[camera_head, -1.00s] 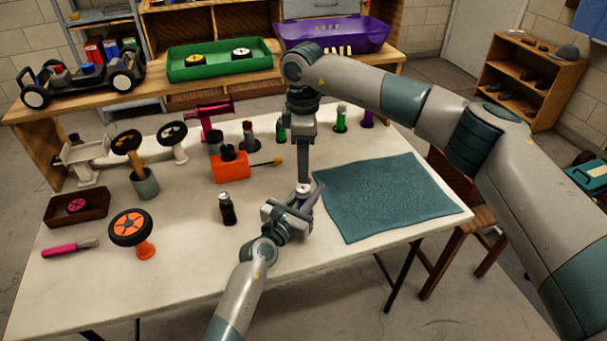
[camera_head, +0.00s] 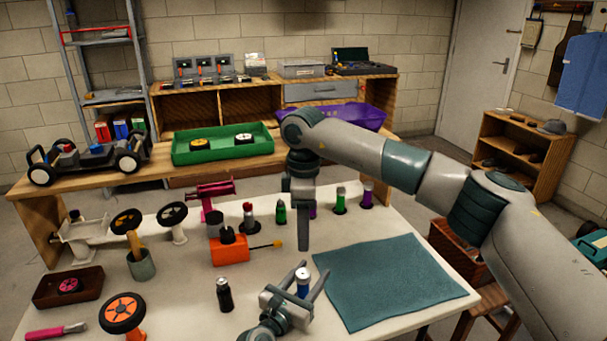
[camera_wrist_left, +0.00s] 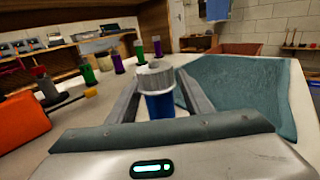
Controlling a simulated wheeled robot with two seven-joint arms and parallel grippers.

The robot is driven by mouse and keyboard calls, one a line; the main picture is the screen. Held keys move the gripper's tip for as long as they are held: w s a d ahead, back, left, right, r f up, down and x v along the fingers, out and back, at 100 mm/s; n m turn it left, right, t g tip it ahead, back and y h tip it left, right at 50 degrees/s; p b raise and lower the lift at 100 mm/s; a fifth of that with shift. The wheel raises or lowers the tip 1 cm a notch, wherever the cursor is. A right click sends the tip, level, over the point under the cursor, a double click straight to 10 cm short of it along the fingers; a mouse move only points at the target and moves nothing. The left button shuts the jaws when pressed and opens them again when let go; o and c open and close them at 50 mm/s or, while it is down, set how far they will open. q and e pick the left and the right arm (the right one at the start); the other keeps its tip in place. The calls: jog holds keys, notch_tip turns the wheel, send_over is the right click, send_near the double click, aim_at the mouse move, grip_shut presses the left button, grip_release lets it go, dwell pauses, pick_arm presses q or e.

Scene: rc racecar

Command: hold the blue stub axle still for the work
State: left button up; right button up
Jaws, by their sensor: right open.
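The blue stub axle (camera_head: 303,289) has a light grey, ridged cap and stands upright near the teal mat's left edge. In the left wrist view, the stub axle (camera_wrist_left: 160,104) is between the two fingers of my left gripper (camera_head: 305,285). The fingers are spread, one on each side of it, with a narrow gap showing. Its lower end is hidden behind the gripper body. My right gripper (camera_head: 303,248) points straight down above the stub axle, its tip a little clear of the cap. It is open and holds nothing that I can see.
The teal mat (camera_head: 385,280) lies to the right, bare. A green tray (camera_head: 222,146) and purple bin (camera_head: 345,115) are on the back bench.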

pick_arm(q)
jog(key=shift+s+a, duration=0.1)
jog(key=v, duration=1.1)
jog(key=shift+s+a, duration=0.25)
jog(key=shift+s, duration=0.1)
